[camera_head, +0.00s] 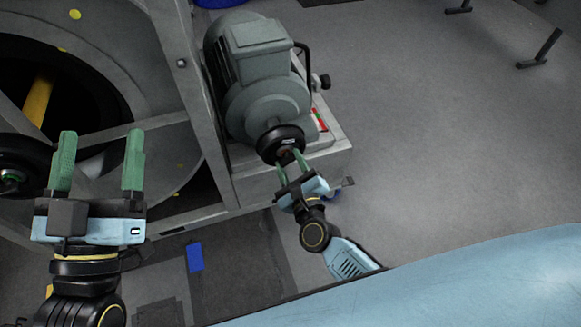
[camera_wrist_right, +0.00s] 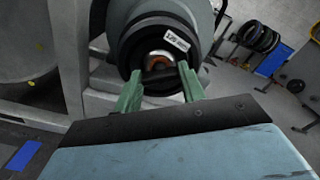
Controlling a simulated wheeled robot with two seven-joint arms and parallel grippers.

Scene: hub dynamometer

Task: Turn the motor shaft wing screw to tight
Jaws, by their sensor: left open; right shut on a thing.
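The grey motor (camera_head: 258,75) stands on a metal box beside the large drum frame. Its black round shaft hub (camera_head: 280,143) faces my right gripper, and the hub with a white label also shows in the right wrist view (camera_wrist_right: 172,42). My right gripper (camera_head: 290,158) is at the hub's front, its green fingers shut on a small part at the shaft centre. That part, seemingly the wing screw (camera_wrist_right: 159,62), shows as a brownish piece between the fingertips in the right wrist view; its exact shape is too small to tell. My left gripper (camera_head: 99,148) is open and empty, in front of the drum frame.
The large drum (camera_head: 110,60) and its grey metal frame (camera_head: 190,95) fill the left. The box (camera_head: 325,160) under the motor has a small lever at its lower right. The floor to the right is mostly clear. A rack with black discs (camera_wrist_right: 262,40) stands farther back.

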